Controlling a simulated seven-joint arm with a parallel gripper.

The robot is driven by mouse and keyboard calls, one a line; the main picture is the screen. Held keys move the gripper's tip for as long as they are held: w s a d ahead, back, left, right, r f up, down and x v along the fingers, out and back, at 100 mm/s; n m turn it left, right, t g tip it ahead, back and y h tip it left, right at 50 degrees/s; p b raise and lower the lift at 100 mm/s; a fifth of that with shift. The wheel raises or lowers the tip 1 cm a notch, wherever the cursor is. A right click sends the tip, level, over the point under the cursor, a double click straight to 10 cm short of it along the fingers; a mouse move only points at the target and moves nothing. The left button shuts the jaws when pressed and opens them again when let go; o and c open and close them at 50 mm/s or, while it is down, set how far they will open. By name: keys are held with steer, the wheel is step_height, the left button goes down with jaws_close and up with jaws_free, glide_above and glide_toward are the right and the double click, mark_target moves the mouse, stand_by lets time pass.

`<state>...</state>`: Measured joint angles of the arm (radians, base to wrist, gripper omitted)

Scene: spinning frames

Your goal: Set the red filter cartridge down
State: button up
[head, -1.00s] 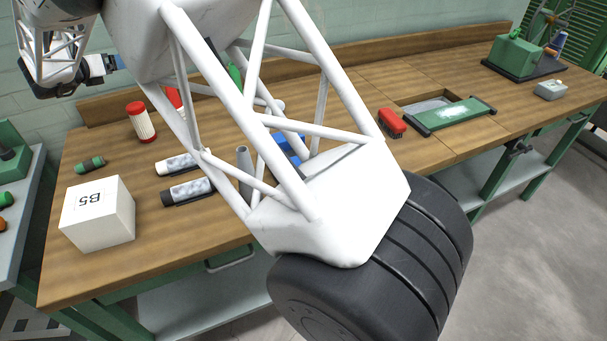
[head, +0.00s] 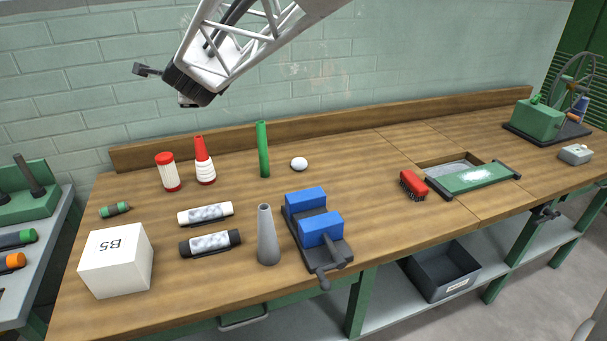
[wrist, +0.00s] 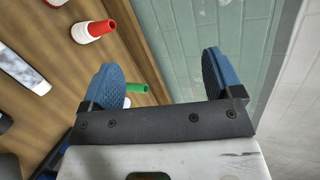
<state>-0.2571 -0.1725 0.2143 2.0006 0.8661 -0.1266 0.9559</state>
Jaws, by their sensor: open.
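The red filter cartridge, which I take to be the white ribbed cylinder with a red cap (head: 168,172), stands upright at the back left of the bench (head: 360,185). My gripper (wrist: 160,62) is open and empty, its two blue pads wide apart in the wrist view. In the head view my wrist is above the back of the bench, over the cartridge's side, and the fingers are not clearly seen. A white rounded edge at the wrist view's top left may be the cartridge, but I cannot tell.
A red-and-white cone (head: 204,162) stands just right of the cartridge, then a green tube (head: 263,150) and a white ball (head: 299,164). White box (head: 117,260), two cylinders, grey cone (head: 267,236) and blue vise (head: 320,230) stand nearer. Clear wood lies right of the ball.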

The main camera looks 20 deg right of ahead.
steer(key=s+d+f+n+g, duration=0.3)
steer(key=s+d+f+n, duration=0.2)
steer(key=s, duration=0.9)
steer(key=s+d+f+n+g+h, duration=0.1)
steer(key=s+d+f+n+g, duration=0.3)
steer(key=s, duration=1)
steer(key=s+d+f+n+g+h, duration=0.1)
steer(key=s+d+f+n+g, duration=0.2)
steer(key=s, duration=1.2)
steer(key=d+f+n, duration=0.2)
steer(key=d+n, duration=0.3)
steer(key=n, duration=0.1)
steer(key=shift+d+f+g, duration=0.3)
steer(key=shift+d+g, duration=0.05)
steer(key=shift+g, duration=0.05)
